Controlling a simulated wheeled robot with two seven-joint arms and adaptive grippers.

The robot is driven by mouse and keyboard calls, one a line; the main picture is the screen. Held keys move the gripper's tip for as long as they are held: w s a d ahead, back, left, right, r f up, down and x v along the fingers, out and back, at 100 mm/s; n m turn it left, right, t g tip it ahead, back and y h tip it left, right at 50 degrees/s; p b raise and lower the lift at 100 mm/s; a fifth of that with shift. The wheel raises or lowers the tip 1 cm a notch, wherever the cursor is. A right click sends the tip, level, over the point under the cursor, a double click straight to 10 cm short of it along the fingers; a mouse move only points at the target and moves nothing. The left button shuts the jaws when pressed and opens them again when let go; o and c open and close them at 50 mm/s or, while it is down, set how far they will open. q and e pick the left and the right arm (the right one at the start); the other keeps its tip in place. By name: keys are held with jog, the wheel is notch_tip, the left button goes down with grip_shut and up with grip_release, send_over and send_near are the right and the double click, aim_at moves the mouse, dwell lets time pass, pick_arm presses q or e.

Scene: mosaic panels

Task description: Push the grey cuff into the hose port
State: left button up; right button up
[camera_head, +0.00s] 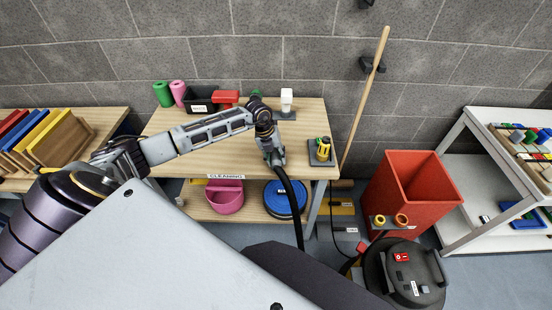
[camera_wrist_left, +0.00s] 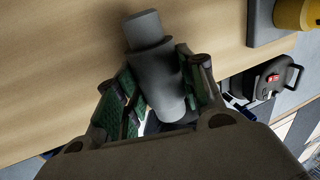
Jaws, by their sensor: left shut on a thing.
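My left gripper (camera_head: 274,158) is shut on the grey cuff (camera_wrist_left: 160,80), between green-padded fingers in the left wrist view. The cuff's narrower end (camera_wrist_left: 145,28) points away from the gripper, over the wooden bench top. In the head view a black hose (camera_head: 294,205) hangs from the gripper at the bench's front edge. The dark round vacuum (camera_head: 405,272) with a red switch stands on the floor at the lower right, apart from the gripper. It also shows in the left wrist view (camera_wrist_left: 272,78). I cannot make out the hose port. My right gripper is not in view.
The cleaning bench (camera_head: 312,115) carries a black bin (camera_head: 199,100), a red box (camera_head: 225,97) and a yellow-black item (camera_head: 323,149). Below are a pink bucket (camera_head: 224,196) and a blue coil (camera_head: 285,199). A red bin (camera_head: 412,190) stands behind the vacuum; a wooden pole (camera_head: 364,95) leans nearby.

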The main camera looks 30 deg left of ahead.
aim_at(276, 155)
pick_arm(q)
jog(key=shift+r+b, duration=0.45)
jog(key=shift+r, duration=4.35)
jog(key=shift+d+f, duration=0.1)
jog(key=shift+d, duration=0.05)
